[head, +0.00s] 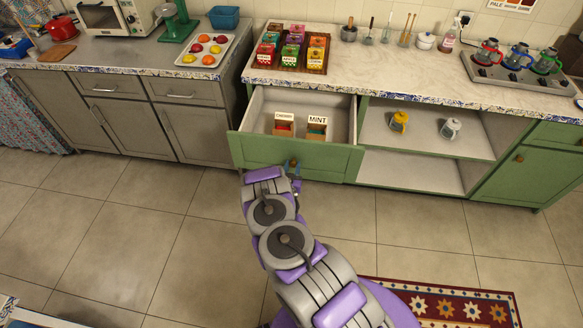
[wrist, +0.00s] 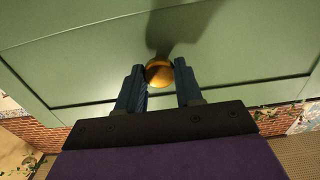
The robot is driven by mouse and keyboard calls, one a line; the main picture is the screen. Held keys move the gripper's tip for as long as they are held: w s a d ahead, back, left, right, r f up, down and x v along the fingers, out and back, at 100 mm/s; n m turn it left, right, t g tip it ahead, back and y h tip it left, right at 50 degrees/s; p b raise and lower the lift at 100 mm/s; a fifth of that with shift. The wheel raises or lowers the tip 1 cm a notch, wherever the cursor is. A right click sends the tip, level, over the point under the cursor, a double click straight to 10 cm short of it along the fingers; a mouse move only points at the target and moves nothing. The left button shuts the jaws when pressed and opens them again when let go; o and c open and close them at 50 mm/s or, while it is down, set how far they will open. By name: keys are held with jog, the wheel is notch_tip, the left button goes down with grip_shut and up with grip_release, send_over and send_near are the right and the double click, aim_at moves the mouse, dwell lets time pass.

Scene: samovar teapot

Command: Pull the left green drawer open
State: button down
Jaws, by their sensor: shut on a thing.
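The left green drawer (head: 262,152) stands pulled out from under the counter in the head view. Its inside shows, with a small box labelled Cinnamon (head: 284,124) and one labelled Mint (head: 316,127). My gripper (head: 291,168) is at the drawer's front, mostly hidden by my arm there. In the wrist view my gripper (wrist: 160,82) has its two dark blue fingers on either side of the round brass knob (wrist: 159,72) on the green drawer front (wrist: 100,50). The gripper is shut on the knob.
Right of the drawer are open shelves with a yellow jar (head: 399,121) and a white jar (head: 451,128). A tray of colourful boxes (head: 318,68) sits on the counter above. The tiled floor (head: 180,230) before the drawer is clear. A patterned rug (head: 470,306) lies at lower right.

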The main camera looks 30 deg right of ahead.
jog(key=shift+s+a, duration=0.1)
jog(key=shift+a, duration=0.15)
jog(key=shift+d, duration=0.15)
jog(key=c, duration=1.1)
grip_release()
jog(key=o, duration=0.3)
jog(key=shift+o, duration=0.2)
jog(key=shift+a, duration=0.2)
jog(key=shift+s, duration=0.15)
jog(key=p+v, duration=0.1)
jog(key=v, duration=1.6)
jog(key=shift+a+f, duration=0.1)
jog(key=shift+a, duration=0.15)
